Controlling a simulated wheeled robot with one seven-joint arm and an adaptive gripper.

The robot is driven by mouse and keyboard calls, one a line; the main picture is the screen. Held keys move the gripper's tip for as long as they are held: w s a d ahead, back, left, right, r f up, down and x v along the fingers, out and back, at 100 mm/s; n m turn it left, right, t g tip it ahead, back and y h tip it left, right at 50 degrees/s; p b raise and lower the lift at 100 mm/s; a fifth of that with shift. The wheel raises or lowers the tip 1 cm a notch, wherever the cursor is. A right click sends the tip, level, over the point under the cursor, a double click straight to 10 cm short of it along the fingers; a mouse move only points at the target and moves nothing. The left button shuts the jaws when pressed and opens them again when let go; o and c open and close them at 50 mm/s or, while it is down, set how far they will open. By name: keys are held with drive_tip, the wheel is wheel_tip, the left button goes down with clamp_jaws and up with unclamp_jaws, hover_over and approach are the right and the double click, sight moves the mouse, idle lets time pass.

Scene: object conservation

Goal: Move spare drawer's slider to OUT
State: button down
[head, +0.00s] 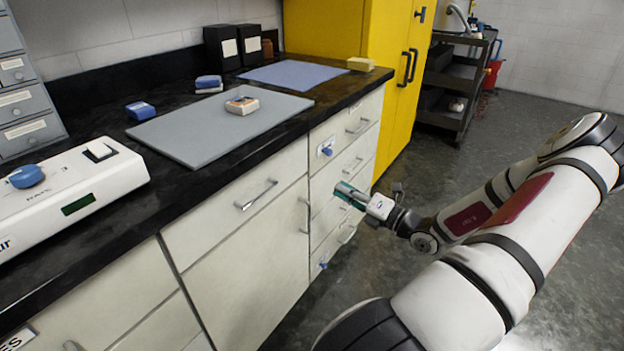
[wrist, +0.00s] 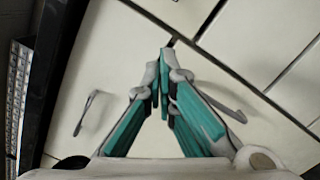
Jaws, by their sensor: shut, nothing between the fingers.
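The drawer stack (head: 338,131) stands at the right end of the white cabinets under the black counter. A small blue knob on a pale plate (head: 326,151) shows on its upper left, and another blue knob (head: 322,265) shows low down. Which one is the spare drawer's slider, and its setting, I cannot tell. My gripper (head: 346,190) is in front of the middle drawers, below the upper knob and above the lower one. In the wrist view its teal fingers (wrist: 163,62) meet at the tips, shut and empty, before pale cabinet fronts; no blue knob shows there.
Bar handles stick out from the drawers (head: 358,126) and the cabinet door (head: 304,214); handles also show beside my fingers in the wrist view (wrist: 88,112). A yellow cabinet (head: 385,50) stands beyond the stack. Grey floor (head: 540,110) is open to the right.

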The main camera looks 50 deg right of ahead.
sight(327, 152)
drive_tip(key=shift+s+d+f+m+h, duration=0.3)
drive_tip(key=shift+f+m+h, duration=0.1)
drive_tip(key=shift+m+h, duration=0.15)
drive_tip(key=shift+s+d+f+m+h, duration=0.25)
drive_tip(key=shift+f+m+h, duration=0.1)
drive_tip(key=shift+m+h, duration=0.15)
drive_tip(key=shift+w+a, duration=0.1)
drive_tip(key=w+d+b, duration=0.1)
drive_tip(key=w, duration=0.2)
drive_tip(key=w+d+r+b, duration=0.1)
drive_tip(key=w+b, duration=0.1)
drive_tip(key=w, duration=0.1)
drive_tip(key=w+d+r+b, duration=0.1)
drive_tip(key=w, duration=0.3)
drive_tip(key=shift+d+r+b, duration=0.15)
drive_tip(key=shift+b, duration=0.2)
drive_tip(key=shift+w+d+r, duration=0.15)
drive_tip(key=shift+d+r, duration=0.2)
drive_tip(key=shift+d, duration=0.15)
